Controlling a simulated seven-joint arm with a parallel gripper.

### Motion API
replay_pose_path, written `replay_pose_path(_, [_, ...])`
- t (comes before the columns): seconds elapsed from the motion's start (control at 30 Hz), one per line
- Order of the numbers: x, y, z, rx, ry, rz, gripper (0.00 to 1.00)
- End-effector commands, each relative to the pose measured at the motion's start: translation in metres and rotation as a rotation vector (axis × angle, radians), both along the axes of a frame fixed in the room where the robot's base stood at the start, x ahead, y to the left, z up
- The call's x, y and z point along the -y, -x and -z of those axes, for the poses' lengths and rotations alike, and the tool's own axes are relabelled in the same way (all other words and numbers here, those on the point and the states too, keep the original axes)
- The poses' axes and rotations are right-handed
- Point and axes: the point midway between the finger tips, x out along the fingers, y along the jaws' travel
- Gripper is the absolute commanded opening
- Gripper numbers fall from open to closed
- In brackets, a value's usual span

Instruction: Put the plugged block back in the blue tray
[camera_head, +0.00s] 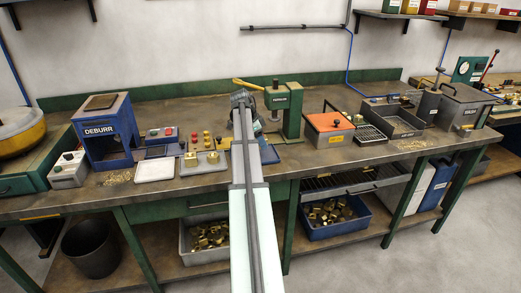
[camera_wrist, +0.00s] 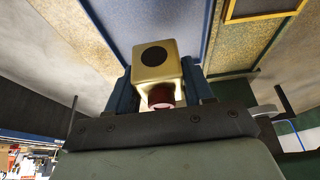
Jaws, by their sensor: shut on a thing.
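In the wrist view, my gripper (camera_wrist: 160,85) has its two blue fingers on either side of a brass block (camera_wrist: 146,75) and is shut on it. The block shows a dark round spot on one face and a reddish plug (camera_wrist: 161,96) at its lower face. In the head view my arm hides the fingers and the held block. A blue tray (camera_head: 269,154) lies on the bench, partly behind my arm beside the green press. A larger blue bin (camera_head: 333,230) with many brass pieces stands on the shelf below.
A green press (camera_head: 290,110) stands just right of my arm. To the left are a grey tray with brass blocks (camera_head: 203,168), an empty white tray (camera_head: 155,171) and the blue deburr machine (camera_head: 105,128).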

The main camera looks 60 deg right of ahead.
Motion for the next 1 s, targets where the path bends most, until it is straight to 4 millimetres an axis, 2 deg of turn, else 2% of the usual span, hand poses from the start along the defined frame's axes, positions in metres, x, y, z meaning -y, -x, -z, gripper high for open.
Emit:
replay_pose_path(0.17, [0.000,0.000,0.010,0.000,0.001,0.000,0.00])
replay_pose_path(0.43, [0.000,0.000,0.039,0.000,0.001,-0.001,0.00])
replay_pose_path(0.87, [0.000,0.000,0.044,0.000,0.002,-0.002,0.00])
replay_pose_path(0.9, [0.000,0.000,0.044,0.000,0.000,-0.001,0.54])
replay_pose_path(1.0, [0.000,0.000,0.044,0.000,0.000,-0.001,0.64])
